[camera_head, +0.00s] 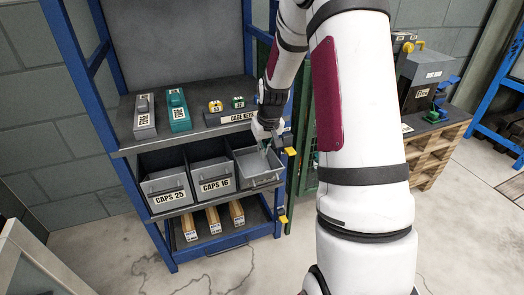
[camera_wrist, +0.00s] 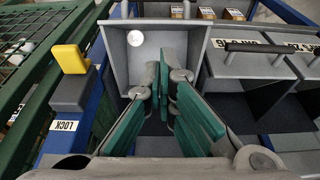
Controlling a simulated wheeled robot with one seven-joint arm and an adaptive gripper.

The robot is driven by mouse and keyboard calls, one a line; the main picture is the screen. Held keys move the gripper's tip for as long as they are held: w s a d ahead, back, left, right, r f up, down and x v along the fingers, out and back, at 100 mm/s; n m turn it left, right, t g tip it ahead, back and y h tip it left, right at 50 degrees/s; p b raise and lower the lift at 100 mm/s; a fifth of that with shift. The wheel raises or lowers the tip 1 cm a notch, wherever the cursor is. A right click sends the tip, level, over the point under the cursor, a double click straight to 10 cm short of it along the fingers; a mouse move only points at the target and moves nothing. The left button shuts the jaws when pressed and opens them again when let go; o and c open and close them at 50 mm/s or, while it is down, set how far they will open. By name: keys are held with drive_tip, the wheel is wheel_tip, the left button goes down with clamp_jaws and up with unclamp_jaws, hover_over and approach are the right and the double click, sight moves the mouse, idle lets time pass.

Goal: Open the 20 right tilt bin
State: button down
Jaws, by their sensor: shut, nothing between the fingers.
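The right tilt bin (camera_head: 259,181) is at the right end of the bin row in the head view. Its light grey inside shows, and its front looks tipped outward; I cannot read a label on it. In the wrist view the same bin (camera_wrist: 205,42) shows its inner walls, with a white round spot inside. My gripper (camera_head: 264,147) is at the bin's mouth, pointing down into it. In the wrist view its green-padded fingers (camera_wrist: 165,78) are shut and empty, over the bin's opening. Whether they touch the bin is unclear.
The CAPS 16 bin (camera_head: 214,186) and CAPS 25 bin (camera_head: 168,198) stand to the left. A yellow-handled catch (camera_wrist: 72,60) marked LOCK sits on the blue post beside the bin. Small goods stand on the shelf (camera_head: 190,128) above; a green mesh panel (camera_wrist: 28,50) is close by.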

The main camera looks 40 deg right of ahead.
sight(264, 174)
drive_tip(key=b+x, duration=0.2)
drive_tip(key=x, duration=0.6)
drive_tip(key=shift+s+a+f, duration=0.2)
drive_tip(key=shift+s+f, duration=0.15)
drive_tip(key=shift+s, duration=0.35)
drive_tip(key=shift+s+a+f, duration=0.2)
drive_tip(key=shift+s+f, duration=0.2)
drive_tip(key=shift+s, duration=0.35)
drive_tip(key=shift+r, duration=0.1)
